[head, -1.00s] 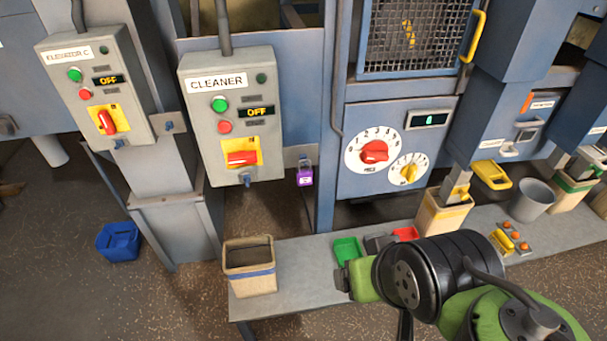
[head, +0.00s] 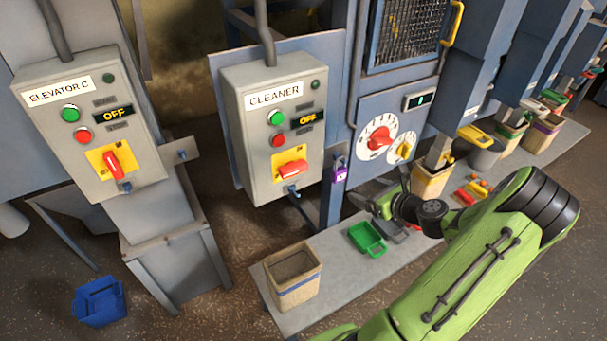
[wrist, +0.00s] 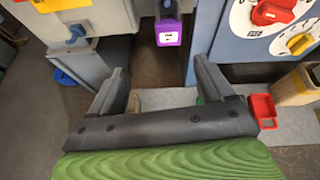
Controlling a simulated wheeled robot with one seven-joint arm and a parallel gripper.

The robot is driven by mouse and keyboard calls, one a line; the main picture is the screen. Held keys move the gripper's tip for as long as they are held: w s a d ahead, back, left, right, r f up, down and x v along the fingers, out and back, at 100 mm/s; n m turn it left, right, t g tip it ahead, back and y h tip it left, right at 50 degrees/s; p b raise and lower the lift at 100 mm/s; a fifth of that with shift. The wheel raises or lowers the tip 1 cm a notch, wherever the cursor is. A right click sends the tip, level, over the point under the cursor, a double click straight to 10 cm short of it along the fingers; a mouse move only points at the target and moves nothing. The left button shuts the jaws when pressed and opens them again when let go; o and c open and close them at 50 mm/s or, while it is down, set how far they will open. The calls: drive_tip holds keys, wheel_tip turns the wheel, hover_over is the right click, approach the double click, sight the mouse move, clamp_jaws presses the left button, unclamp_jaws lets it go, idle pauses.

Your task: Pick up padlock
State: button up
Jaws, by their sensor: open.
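The purple padlock (head: 339,172) hangs by its shackle from a small grey bracket between the CLEANER box and the dial panel. It also shows in the wrist view (wrist: 168,32), straight beyond the jaws, with a pale label on its face. My gripper (head: 391,184) is to the right of the padlock in the head view and apart from it. In the wrist view my gripper (wrist: 162,75) has its two dark fingers spread with nothing between them, and the padlock appears above the gap between the tips.
The CLEANER box (head: 277,130) stands left of the padlock, and the dial panel (head: 370,160) stands right of it. Below is a grey bench (head: 335,270) with a beige bin (head: 293,278), a green scoop (head: 367,238) and several other items. A blue bin (head: 100,302) is on the floor.

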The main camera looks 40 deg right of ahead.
sight(342, 175)
drive_tip(key=shift+m, duration=0.7)
drive_tip(key=x, duration=0.6)
drive_tip(key=d+b+x, duration=0.1)
drive_tip(key=x, duration=0.3)
drive_tip(key=shift+s+d+f, duration=0.1)
drive_tip(key=shift+s, duration=0.05)
drive_tip(key=b+x, duration=0.1)
drive_tip(key=x, duration=0.4)
drive_tip(key=shift+w+d, duration=0.2)
drive_tip(key=shift+w, duration=0.2)
drive_tip(key=shift+s, duration=0.1)
drive_tip(key=shift+t, duration=0.3)
drive_tip(key=c, duration=1.1)
drive_tip(key=shift+r+p, duration=0.5)
drive_tip(key=shift+p, duration=0.05)
